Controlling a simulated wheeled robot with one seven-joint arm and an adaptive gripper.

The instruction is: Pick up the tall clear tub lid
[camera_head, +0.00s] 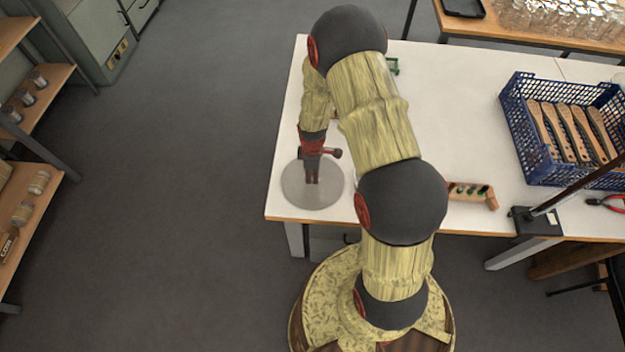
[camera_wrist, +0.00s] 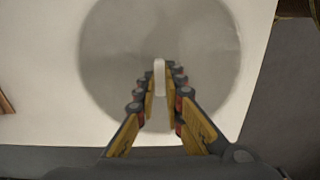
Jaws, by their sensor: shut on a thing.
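The clear tub lid (camera_head: 297,190) is a round, see-through grey disc at the table's front left corner. In the wrist view the lid (camera_wrist: 110,50) fills the upper middle, with a small pale upright knob (camera_wrist: 159,72) near its centre. My gripper (camera_head: 312,182) points down over the lid's middle. In the wrist view my gripper (camera_wrist: 160,95) has its two fingers close together, on either side of the knob. It is shut on the lid by that knob. I cannot tell whether the lid touches the table or hangs just above it.
The white table (camera_head: 460,90) has its left and front edges close to the lid. A blue crate (camera_head: 515,120) with wooden brushes stands at right. A wooden block with green tufts (camera_head: 472,193), a black stand (camera_head: 535,221) and red pliers (camera_head: 612,203) lie near the front edge.

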